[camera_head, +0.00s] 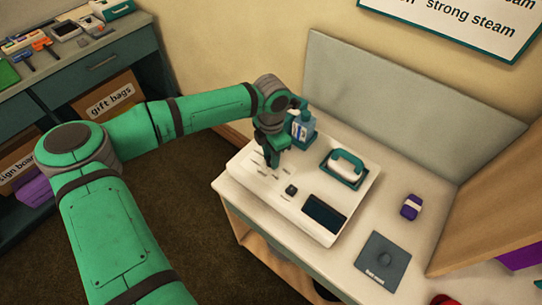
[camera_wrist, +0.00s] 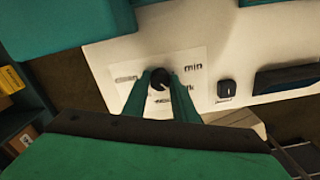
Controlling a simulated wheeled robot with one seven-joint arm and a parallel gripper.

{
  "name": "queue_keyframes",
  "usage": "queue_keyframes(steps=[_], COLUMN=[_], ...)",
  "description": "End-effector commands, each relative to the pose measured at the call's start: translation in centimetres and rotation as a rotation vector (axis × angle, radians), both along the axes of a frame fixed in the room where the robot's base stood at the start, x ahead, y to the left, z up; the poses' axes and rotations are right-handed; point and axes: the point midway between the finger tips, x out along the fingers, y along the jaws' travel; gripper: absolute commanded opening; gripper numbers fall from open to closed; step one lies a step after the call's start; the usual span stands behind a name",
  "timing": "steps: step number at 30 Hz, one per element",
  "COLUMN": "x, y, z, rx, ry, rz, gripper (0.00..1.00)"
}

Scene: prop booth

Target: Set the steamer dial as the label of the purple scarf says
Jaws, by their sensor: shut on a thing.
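Marks surround the knob: "min" at upper right, one ending in "lk" partly behind a finger, others too blurred to read. The knob's pointer direction is unclear. A small purple folded cloth with a pale band (camera_head: 411,207), perhaps the scarf, lies right of the steamer; its label is unreadable.
A grey mat (camera_head: 381,261) lies at front right. A wall sign (camera_head: 465,20), partly cut off, reads "strong steam".

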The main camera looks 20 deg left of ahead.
Motion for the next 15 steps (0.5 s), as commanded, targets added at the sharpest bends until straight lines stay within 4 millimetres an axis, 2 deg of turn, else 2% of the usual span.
queue_keyframes(steps=[15], x=[-0.05], y=[0.22], z=[0.03], rx=[0.005], ry=[0.002], rz=[-0.489], gripper=[0.03])
